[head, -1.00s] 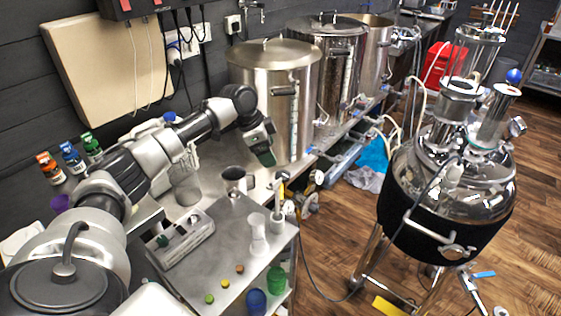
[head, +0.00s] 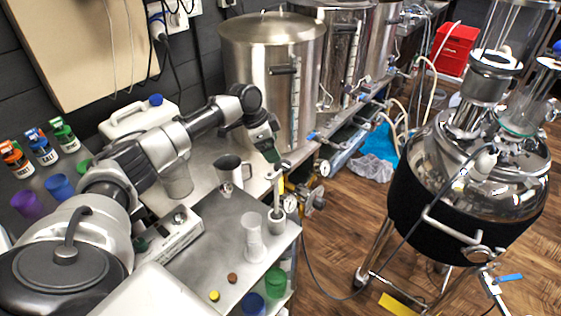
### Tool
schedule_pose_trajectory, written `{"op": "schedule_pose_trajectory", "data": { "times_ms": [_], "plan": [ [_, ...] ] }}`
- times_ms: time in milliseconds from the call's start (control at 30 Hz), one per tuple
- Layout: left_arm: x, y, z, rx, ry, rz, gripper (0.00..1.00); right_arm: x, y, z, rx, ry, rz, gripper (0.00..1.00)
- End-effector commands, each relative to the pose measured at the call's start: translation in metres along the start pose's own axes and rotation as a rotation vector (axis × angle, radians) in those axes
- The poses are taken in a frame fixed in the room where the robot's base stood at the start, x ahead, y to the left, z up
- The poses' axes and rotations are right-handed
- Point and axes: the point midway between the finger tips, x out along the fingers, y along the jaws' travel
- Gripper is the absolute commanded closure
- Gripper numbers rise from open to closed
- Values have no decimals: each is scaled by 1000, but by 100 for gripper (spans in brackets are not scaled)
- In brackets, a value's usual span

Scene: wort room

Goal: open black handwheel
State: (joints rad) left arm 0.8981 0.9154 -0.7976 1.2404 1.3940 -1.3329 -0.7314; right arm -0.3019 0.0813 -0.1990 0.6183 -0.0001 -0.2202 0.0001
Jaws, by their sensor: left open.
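I cannot clearly make out a black handwheel. Brass valve fittings (head: 308,200) with a round gauge (head: 290,203) sit just beyond the right edge of the steel cart, and a small dark part shows on them, too small to tell its shape. My left gripper (head: 272,157) hangs in front of the first steel kettle (head: 265,80), above and left of these fittings. It is open, its jaws point down, and nothing shows between them. My right gripper is not in view.
The steel cart top (head: 215,255) carries a clear cylinder (head: 253,238) and small caps. A steel jug (head: 232,171) stands behind it. The black-jacketed vessel (head: 445,215) stands at the right, with a dark hose hanging before it. Wooden floor (head: 345,225) is open between cart and vessel.

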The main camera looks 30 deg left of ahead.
Motion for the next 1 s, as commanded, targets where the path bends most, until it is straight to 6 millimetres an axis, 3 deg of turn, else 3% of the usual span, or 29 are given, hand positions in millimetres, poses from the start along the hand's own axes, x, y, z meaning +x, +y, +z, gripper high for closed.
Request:
{"op": "schedule_pose_trajectory", "data": {
  "times_ms": [300,500,767,1000],
  "plan": [
    [56,0,0,-2,-1,2,19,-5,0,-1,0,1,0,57],
    [69,0,0,0,-1,1,19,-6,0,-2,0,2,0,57],
    [70,0,0,0,-1,0,19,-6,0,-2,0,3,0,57],
    [70,0,0,-1,-1,0,54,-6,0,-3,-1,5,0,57]
  ]
}}
